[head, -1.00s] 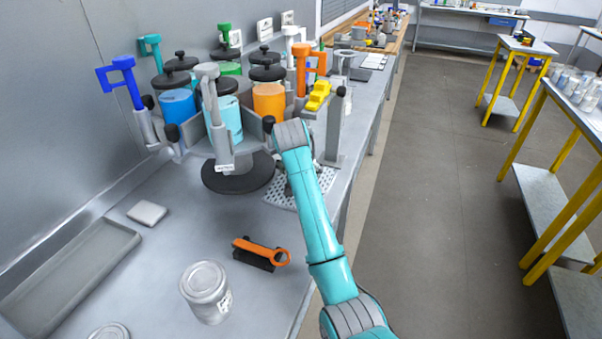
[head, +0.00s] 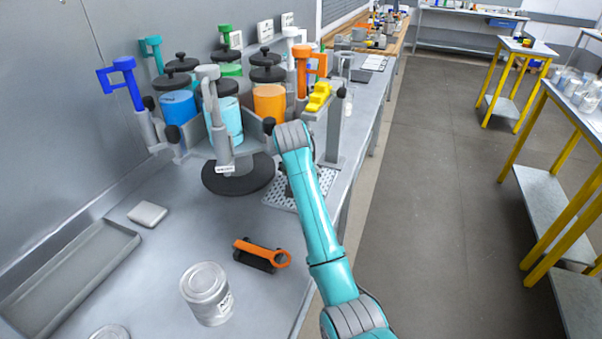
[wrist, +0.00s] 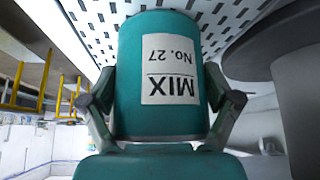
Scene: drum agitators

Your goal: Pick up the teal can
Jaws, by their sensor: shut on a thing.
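The teal can (wrist: 160,122) fills the middle of the wrist view, with a white label (wrist: 171,68) that shows upside down and reads "MIX No. 27". My gripper (wrist: 160,99) has one finger on each side of the can and is shut on it. The perforated plate (wrist: 95,25) shows behind the can's far end; I cannot tell whether the can touches it. In the head view, my arm hides the can and most of the gripper, above the perforated plate (head: 279,196) at the bench's right edge.
The drum agitator's round dark base (head: 240,180) stands left of my arm, with coloured drums and handles above. A grey post (head: 334,135) stands just beyond my wrist. An orange wrench-like tool (head: 262,252), a grey can (head: 206,293) and a shallow tray (head: 75,270) lie nearer.

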